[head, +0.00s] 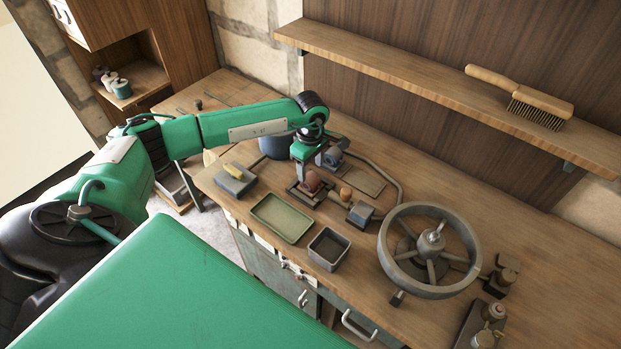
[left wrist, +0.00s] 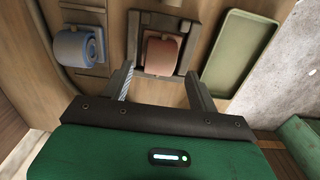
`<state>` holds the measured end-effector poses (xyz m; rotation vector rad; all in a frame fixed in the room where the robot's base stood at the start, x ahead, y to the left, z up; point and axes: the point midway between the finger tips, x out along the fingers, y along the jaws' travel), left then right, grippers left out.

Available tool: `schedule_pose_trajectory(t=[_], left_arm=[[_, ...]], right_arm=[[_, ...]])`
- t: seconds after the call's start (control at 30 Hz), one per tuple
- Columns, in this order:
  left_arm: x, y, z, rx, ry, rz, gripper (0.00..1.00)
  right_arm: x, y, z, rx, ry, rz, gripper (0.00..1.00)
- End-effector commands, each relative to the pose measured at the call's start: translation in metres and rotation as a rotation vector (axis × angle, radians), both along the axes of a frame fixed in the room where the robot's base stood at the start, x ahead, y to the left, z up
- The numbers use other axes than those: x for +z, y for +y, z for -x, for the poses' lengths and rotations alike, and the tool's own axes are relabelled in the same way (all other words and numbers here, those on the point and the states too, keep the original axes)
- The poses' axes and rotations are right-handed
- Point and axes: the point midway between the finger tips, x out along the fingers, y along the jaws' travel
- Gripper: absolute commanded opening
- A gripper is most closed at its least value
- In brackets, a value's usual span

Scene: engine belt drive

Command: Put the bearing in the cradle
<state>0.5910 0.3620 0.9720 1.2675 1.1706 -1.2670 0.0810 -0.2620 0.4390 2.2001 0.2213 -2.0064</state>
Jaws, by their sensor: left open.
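A reddish-brown rounded block (left wrist: 160,52), which looks like the bearing, sits in a dark square frame (left wrist: 137,22) in the left wrist view. It also shows in the head view (head: 313,181), below my left gripper. I cannot tell whether this frame is the cradle. My left gripper (left wrist: 160,88) is open and empty, its fingers apart in front of the block and not visibly touching it. In the head view the left gripper (head: 311,162) points down over the bench. A blue-grey rounded part (left wrist: 75,46) sits on a small base beside the frame. My right gripper is out of view.
A green tray (head: 259,225) and a grey open box (head: 314,257) lie near the bench's front edge. A shelf (head: 410,72) with a brush (head: 540,107) runs above the bench.

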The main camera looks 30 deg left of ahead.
Motion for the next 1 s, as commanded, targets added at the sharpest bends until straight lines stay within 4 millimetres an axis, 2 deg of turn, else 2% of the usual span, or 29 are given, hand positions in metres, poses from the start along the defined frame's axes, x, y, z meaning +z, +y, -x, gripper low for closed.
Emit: schedule_pose_trajectory(t=[0.03, 0.2, 0.4, 0.57, 1.0], left_arm=[[0.008, 0.001, -0.002, 0.0, -0.006, -0.001, 0.6], [0.042, 0.001, -0.001, 0.0, -0.004, -0.001, 0.6], [0.066, 0.0, 0.0, 0.001, 0.0, -0.001, 0.6], [0.072, 0.0, 0.0, 0.001, 0.0, -0.001, 0.6], [0.072, 0.0, 0.0, 0.001, 0.001, 0.0, 0.6]], right_arm=[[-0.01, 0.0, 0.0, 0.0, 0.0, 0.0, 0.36], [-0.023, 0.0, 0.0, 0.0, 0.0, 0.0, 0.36], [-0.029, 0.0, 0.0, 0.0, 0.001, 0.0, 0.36], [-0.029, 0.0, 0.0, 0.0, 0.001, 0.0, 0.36], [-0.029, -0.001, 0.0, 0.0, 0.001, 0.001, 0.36]])
